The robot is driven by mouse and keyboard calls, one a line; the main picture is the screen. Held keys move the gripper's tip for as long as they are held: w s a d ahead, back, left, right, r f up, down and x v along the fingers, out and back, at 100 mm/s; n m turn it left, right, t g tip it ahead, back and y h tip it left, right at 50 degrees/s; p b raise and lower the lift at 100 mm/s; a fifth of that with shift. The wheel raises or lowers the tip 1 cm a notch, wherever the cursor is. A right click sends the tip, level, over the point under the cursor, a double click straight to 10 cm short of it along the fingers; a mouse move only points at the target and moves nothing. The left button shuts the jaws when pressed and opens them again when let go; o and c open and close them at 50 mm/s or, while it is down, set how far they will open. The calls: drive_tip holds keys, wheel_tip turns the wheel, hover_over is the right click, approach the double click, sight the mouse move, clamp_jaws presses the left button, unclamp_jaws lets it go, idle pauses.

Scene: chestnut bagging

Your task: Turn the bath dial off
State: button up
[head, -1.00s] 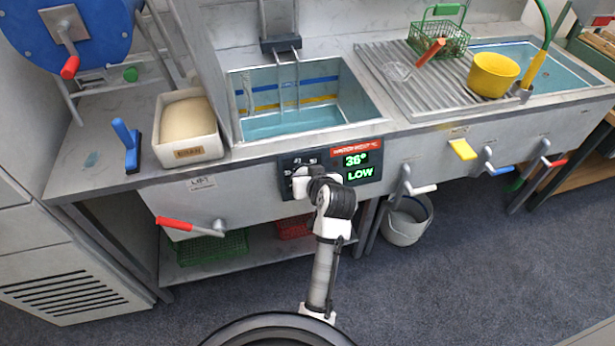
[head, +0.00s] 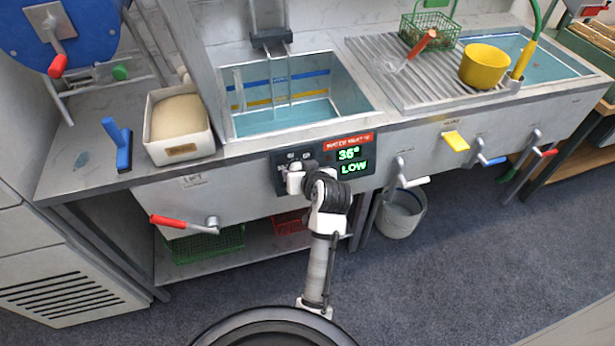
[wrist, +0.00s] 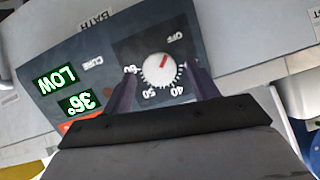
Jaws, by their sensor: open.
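The bath dial (wrist: 159,70) is a round, white, knurled knob on a dark panel (wrist: 110,60), seen upside down in the wrist view. Its red pointer is turned toward the printed OFF mark (wrist: 176,38); 40, 50 and 60 are printed on the side nearer my gripper. My gripper (wrist: 164,78) is open, with one dark finger on each side of the dial; I cannot tell whether they touch it. In the head view my gripper (head: 294,180) is at the panel's left part and hides the dial. The green display (head: 351,160) reads 36° and LOW.
Above the panel is a water-filled basin (head: 285,115). A red-handled lever (head: 180,222) is to the left and a white-handled lever (head: 412,182) to the right. A grey bucket (head: 402,215) stands on the floor below. A white bin (head: 180,145) sits on the counter.

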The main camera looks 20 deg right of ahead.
drive_tip(key=a+b+v, duration=0.1)
drive_tip(key=v, duration=1.2)
drive_tip(key=shift+d, duration=0.45)
drive_tip(key=shift+r, duration=0.1)
